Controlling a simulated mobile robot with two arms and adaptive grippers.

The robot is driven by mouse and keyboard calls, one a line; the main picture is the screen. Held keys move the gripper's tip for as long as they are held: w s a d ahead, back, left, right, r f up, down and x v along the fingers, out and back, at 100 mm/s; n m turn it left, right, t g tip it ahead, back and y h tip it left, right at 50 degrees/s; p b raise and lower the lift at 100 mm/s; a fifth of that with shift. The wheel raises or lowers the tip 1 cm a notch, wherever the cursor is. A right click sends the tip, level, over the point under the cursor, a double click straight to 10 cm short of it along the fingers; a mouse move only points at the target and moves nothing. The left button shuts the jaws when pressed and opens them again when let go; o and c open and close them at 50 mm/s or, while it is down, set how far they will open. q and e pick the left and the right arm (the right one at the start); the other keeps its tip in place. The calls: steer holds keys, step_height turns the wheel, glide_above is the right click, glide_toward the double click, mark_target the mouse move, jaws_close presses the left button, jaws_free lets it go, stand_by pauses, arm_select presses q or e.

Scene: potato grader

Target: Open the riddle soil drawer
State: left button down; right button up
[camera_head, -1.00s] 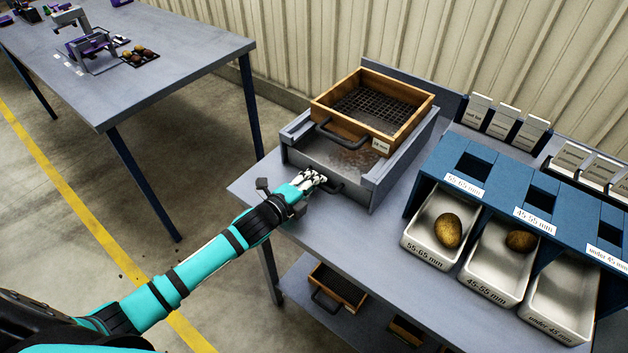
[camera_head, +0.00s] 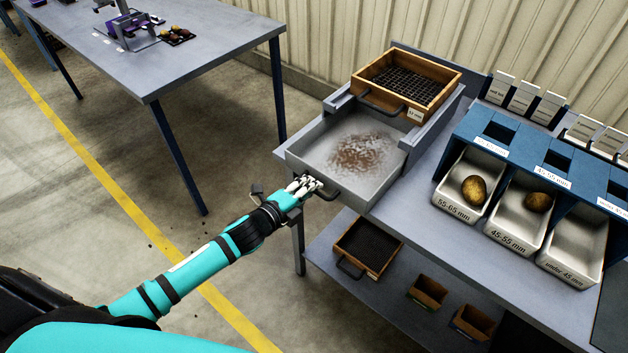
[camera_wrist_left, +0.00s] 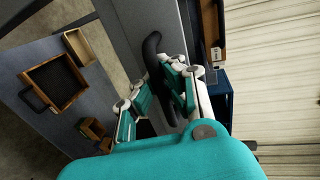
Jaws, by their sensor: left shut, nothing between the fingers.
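The riddle soil drawer (camera_head: 332,132) is a grey metal tray. It is pulled well out of its housing under the riddle, and brown soil lies scattered on its floor. Its dark handle (camera_head: 328,192) is on the front face and also shows in the left wrist view (camera_wrist_left: 152,46). My left gripper (camera_head: 306,185) is at this handle, in front of the drawer. Its fingers (camera_wrist_left: 163,90) are shut with nothing pinched between them, and they lie close against the handle. Whether they touch it is hard to tell. My right gripper is out of view.
A wooden riddle (camera_head: 438,115) with a dark mesh sits above the drawer housing. To the right, a blue rack (camera_head: 513,155) holds metal trays, two with a potato each. A lower shelf (camera_head: 395,284) carries wooden boxes.

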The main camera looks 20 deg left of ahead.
arm_select(q)
steer(key=shift+s+a, duration=0.2)
steer(key=shift+s, duration=0.25)
steer(key=c, duration=1.6)
jaws_free()
steer(key=shift+c, duration=0.2)
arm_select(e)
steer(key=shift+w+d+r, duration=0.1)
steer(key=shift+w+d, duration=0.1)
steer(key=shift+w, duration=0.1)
arm_select(q)
steer(key=shift+s, duration=0.1)
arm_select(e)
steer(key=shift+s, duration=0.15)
arm_select(q)
steer(key=v, duration=1.2)
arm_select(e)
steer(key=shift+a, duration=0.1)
